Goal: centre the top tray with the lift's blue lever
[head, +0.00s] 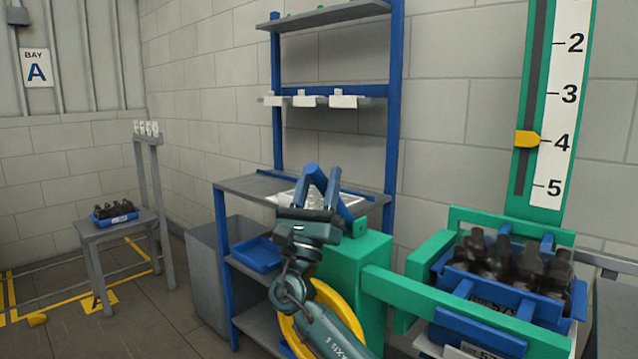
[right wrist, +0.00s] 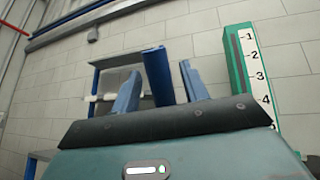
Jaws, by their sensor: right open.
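The lift is green, with a post and number scale (head: 562,110) whose yellow pointer (head: 527,139) stands near 4. Its green arms (head: 440,296) reach around the top blue tray (head: 456,280), which holds several dark amber bottles (head: 510,262). Whether that tray is centred, I cannot tell. My right gripper (head: 317,186) is open, in front of the shelf and just left of the lift's green box (head: 356,262). The blue lever (right wrist: 157,76) stands between its two fingers in the right wrist view, with gaps on both sides. My left gripper is out of view.
A blue-posted shelf unit (head: 394,110) stands behind my right gripper, with white cards on a shelf. A yellow ring (head: 352,308) is beside my forearm. A small table (head: 112,230) at left carries another blue tray (head: 115,218) of bottles. Floor at left is mostly clear.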

